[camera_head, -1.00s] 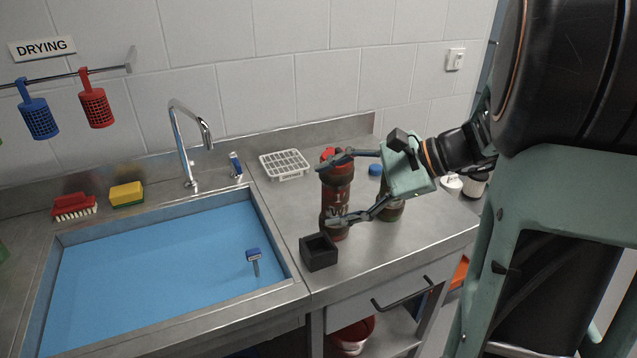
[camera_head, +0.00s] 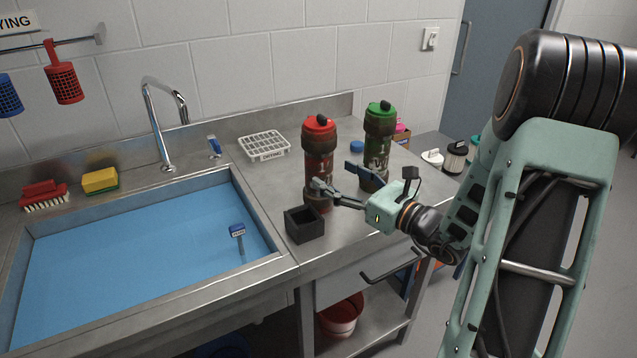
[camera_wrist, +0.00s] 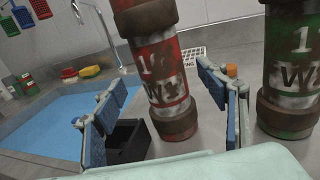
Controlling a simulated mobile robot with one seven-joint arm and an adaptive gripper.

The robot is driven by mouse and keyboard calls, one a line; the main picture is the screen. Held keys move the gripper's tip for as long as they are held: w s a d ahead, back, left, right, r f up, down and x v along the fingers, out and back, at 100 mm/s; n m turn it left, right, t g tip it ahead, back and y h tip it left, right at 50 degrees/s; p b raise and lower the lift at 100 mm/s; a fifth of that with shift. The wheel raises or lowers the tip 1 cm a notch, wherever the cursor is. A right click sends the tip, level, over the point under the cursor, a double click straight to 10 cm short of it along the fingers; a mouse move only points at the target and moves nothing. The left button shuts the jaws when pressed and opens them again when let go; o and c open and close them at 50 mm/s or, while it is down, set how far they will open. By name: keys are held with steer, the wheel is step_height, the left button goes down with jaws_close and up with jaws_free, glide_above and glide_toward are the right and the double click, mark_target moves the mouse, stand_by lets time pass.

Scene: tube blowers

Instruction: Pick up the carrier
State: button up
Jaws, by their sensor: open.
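Two worn, dark carriers stand upright on the steel counter. The red-capped carrier (camera_head: 319,160) is on the left; the green-capped carrier (camera_head: 377,150) is to its right and slightly behind. My gripper (camera_head: 337,179) is open and empty, low in front of the red carrier. In the wrist view, the red carrier (camera_wrist: 166,75) shows in the gap between the blue-padded fingers of my gripper (camera_wrist: 165,78), just beyond them; I cannot tell whether either finger touches it. The green carrier (camera_wrist: 293,75) stands outside the right finger. Its lower part is partly hidden by a finger in the head view.
A black open box (camera_head: 304,225) stands left of my gripper, near the counter's front edge. A white rack (camera_head: 264,146) and a blue cap (camera_head: 357,147) lie behind. A sink of blue water (camera_head: 140,260) fills the left. The right end of the counter has free room.

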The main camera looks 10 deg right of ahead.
mark_target(318, 167)
steer(key=x, duration=0.6)
steer(key=shift+w+a+f, duration=0.1)
steer(key=shift+w+f, duration=0.2)
steer(key=c, duration=1.5)
steer(key=shift+r, duration=0.1)
